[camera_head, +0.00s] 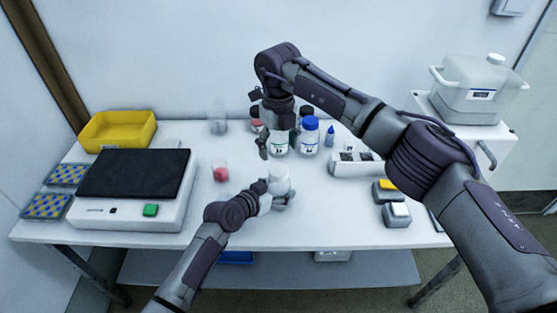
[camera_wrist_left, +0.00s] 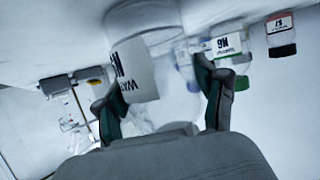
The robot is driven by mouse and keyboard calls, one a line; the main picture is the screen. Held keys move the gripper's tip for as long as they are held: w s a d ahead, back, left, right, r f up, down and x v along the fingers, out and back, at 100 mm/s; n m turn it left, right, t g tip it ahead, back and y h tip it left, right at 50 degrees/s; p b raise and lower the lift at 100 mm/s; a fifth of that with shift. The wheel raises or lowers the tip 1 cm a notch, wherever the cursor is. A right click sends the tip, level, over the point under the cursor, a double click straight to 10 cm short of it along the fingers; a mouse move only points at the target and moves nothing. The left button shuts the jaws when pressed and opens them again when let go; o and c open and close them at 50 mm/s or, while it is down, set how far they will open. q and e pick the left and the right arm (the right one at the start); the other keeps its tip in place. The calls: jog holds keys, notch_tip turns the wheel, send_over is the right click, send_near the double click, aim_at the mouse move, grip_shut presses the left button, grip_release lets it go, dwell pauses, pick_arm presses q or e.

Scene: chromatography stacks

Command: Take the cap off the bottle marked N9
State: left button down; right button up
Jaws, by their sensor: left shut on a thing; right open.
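My left gripper (camera_head: 272,200) is shut on a white-labelled bottle (camera_head: 278,178) above the front middle of the table. In the left wrist view the held bottle (camera_wrist_left: 135,62) sits at my left gripper's fingers (camera_wrist_left: 165,100); its label is partly readable, with a mark starting like N and "WAT" below. My right gripper (camera_head: 268,150) is open, pointing down at a green-marked bottle (camera_head: 280,145) at the back, and hides its top. A blue-capped bottle (camera_head: 309,137) stands right of that.
A balance (camera_head: 135,188) with a dark top and a yellow bin (camera_head: 118,130) are at left. A small clear vessel with red contents (camera_head: 220,173) stands left of my left gripper.

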aim_at(278, 170)
jog(key=m, duration=0.7)
jog(key=shift+a+m, duration=0.1)
jog(key=shift+m, duration=0.3)
jog(key=m, duration=0.7)
jog(key=shift+m, duration=0.3)
jog(key=m, duration=1.2)
jog(key=shift+m, duration=0.4)
jog(key=shift+f, duration=0.25)
notch_tip(278, 170, down, 8)
jog(key=shift+r, duration=0.2)
